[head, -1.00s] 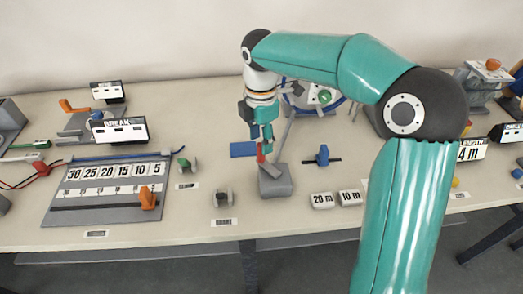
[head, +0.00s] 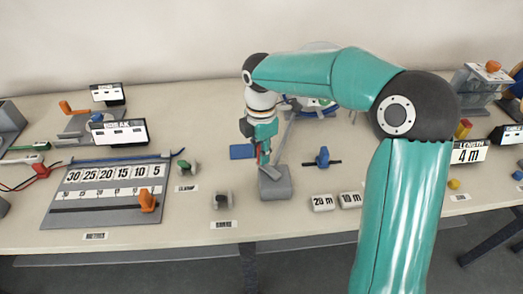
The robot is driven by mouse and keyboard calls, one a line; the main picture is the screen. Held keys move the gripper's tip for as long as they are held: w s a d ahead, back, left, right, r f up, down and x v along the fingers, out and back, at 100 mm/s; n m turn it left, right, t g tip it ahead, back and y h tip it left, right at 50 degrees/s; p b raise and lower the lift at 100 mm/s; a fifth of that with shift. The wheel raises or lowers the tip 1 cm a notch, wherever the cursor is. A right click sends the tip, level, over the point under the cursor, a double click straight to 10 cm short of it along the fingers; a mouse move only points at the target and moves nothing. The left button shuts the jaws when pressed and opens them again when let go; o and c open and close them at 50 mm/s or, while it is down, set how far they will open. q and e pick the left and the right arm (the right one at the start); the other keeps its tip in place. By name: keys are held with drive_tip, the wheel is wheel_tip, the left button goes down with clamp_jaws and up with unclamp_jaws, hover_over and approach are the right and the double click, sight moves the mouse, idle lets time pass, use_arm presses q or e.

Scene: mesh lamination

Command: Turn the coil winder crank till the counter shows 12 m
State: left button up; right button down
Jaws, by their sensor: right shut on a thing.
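The coil winder's wheel (head: 318,106) shows in part at the back middle, with a blue rim and a green part; my right arm hides much of it. My right gripper (head: 262,156) points down in front of the winder. The length counter (head: 469,152) at the right reads 4 m. My left gripper is not in view.
Blocks marked 20 m (head: 322,202) and 10 m (head: 350,199) lie at the front. A numbered board (head: 105,215) and a BREAK display (head: 119,133) are at the left.

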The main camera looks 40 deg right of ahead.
drive_tip(key=shift+d, duration=0.1)
drive_tip(key=s+d+m+b, duration=0.1)
drive_tip(key=s+m, duration=0.3)
drive_tip(key=m, duration=1)
drive_tip(key=s+d+m+b, duration=0.2)
drive_tip(key=s+m, duration=0.3)
drive_tip(key=m, duration=0.9)
drive_tip(key=shift+d+m, duration=0.35)
drive_tip(key=shift+m, duration=0.05)
idle(0.5)
drive_tip(key=c, duration=1)
unclamp_jaws()
